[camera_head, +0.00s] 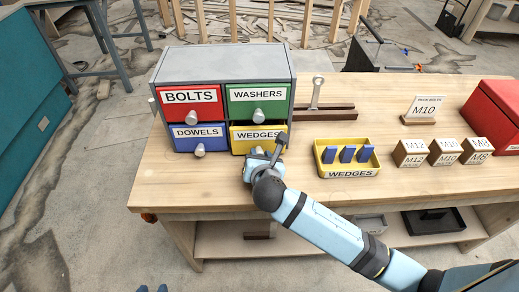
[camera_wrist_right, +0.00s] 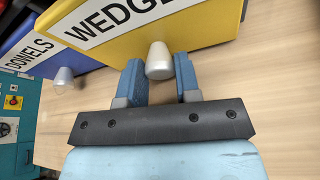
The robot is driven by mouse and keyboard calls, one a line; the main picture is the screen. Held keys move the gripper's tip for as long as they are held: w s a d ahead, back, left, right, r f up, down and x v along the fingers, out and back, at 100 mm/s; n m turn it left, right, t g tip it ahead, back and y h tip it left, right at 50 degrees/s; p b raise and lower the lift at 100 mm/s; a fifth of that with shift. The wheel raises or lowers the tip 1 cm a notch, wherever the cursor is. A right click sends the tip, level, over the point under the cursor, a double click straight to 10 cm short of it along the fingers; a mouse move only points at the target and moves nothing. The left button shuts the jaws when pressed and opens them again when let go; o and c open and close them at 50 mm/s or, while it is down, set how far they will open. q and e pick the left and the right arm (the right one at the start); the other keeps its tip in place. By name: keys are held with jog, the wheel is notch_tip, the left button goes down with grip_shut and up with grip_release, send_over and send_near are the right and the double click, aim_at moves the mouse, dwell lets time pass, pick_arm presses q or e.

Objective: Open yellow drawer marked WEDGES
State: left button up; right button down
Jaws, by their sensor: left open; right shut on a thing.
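The yellow drawer marked WEDGES (camera_head: 237,142) is at the lower right of a grey four-drawer cabinet (camera_head: 222,60). A dark gap shows above its front, which appears to stand slightly forward. It also fills the top of the right wrist view (camera_wrist_right: 190,28). Its pale knob (camera_wrist_right: 158,60) sits between the fingers of my right gripper (camera_wrist_right: 158,80), shut on it. In the head view my right gripper (camera_head: 258,158) covers the knob and part of the drawer front.
Red BOLTS (camera_head: 190,112), green WASHERS (camera_head: 258,108) and blue DOWELS (camera_head: 182,143) drawers surround it. A yellow WEDGES bin (camera_head: 323,168) with blue wedges stands right on the workbench (camera_head: 180,190). Bare bench lies before the cabinet.

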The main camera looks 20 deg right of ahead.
jog(key=s+p, duration=0.1)
jog(key=s+a, duration=0.1)
jog(key=s, duration=0.1)
jog(key=s+p, duration=0.1)
jog(key=shift+s+a+r+p, duration=0.15)
jog(key=shift+s+r+p, duration=0.15)
jog(key=shift+s, duration=0.05)
jog(key=s, duration=0.1)
jog(key=s+p, duration=0.1)
jog(key=shift+s+a+f, duration=0.15)
jog(key=shift+s+a, duration=0.2)
jog(key=shift+a, duration=0.05)
jog(key=shift+s+a+f, duration=0.1)
jog(key=shift+s+f, duration=0.05)
jog(key=shift+s, duration=0.15)
pick_arm(q)
jog(key=r, duration=0.2)
jog(key=s+a, duration=0.1)
jog(key=shift+r+m, duration=0.3)
jog(key=shift+r, duration=0.1)
jog(key=shift+d, duration=0.1)
pick_arm(e)
jog(key=c, duration=0.8)
grip_release()
pick_arm(q)
jog(key=shift+w+r, duration=0.2)
